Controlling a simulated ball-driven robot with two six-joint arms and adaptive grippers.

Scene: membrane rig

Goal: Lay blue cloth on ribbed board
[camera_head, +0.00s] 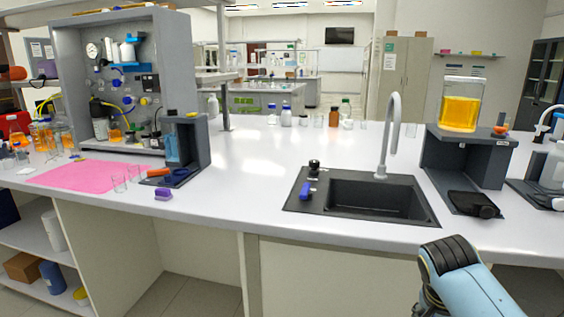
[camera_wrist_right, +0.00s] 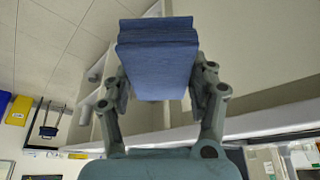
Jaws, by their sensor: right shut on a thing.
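In the right wrist view my right gripper (camera_wrist_right: 157,90) is shut on a folded blue cloth (camera_wrist_right: 156,50). The cloth is a thick, layered block held between the two fingers. The cloth does not show in the head view, where only a light-blue link of my right arm is at the lower right. The black sink unit (camera_head: 312,208) has a flat part left of its basin, but I cannot make out ribs on it. No board is clearly recognisable as ribbed. My left gripper is out of view.
A blue item (camera_head: 305,190) and a small black item (camera_head: 314,166) stand on the sink's left part. The grey tap (camera_head: 393,125) rises behind the basin. A dark stand (camera_head: 466,155) with an orange-filled container (camera_head: 461,104) is to the right.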

